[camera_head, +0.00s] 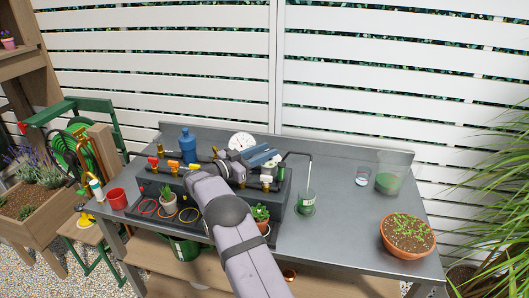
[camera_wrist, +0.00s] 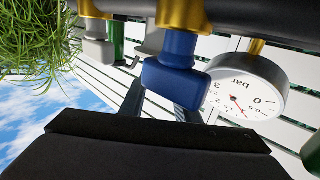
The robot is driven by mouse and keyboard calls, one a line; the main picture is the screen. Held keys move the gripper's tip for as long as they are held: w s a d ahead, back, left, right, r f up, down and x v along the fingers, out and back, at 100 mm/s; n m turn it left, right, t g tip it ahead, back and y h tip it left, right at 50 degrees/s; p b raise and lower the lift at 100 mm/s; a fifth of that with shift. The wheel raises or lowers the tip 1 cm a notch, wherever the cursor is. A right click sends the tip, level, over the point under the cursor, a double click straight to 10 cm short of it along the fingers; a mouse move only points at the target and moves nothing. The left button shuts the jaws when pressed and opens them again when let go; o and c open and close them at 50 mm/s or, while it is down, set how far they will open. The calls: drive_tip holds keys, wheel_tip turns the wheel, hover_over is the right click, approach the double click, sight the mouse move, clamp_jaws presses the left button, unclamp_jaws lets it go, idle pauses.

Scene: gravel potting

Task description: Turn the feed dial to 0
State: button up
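No part is clearly marked as the feed dial in either view. A white round gauge (camera_head: 241,141) stands at the back of the dark bench unit (camera_head: 142,188); the wrist view shows the gauge (camera_wrist: 246,88) upside down, with "bar", numbers and a red needle. A blue valve handle (camera_wrist: 174,78) under a brass fitting is close in the wrist view. My gripper (camera_head: 266,158) is over the unit, by its pipework. In the wrist view, the fingers (camera_wrist: 160,108) look spread apart beyond the blue handle. I cannot tell whether they touch it.
Red and orange valves (camera_head: 173,166) line the unit's left side. A blue bottle (camera_head: 187,143) stands behind. A potted succulent (camera_head: 260,216) and a green-based glass (camera_head: 306,203) are near. A seedling pot (camera_head: 407,235) stands right; the grey tabletop (camera_head: 345,220) between is clear.

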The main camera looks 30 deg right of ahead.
drive_tip(key=shift+s+a+b, duration=0.2)
drive_tip(key=shift+a+b, duration=0.35)
drive_tip(key=shift+a, duration=1.3)
drive_tip(key=shift+s+a+b, duration=0.2)
drive_tip(key=shift+a+b, duration=0.3)
drive_tip(key=shift+a, duration=1.3)
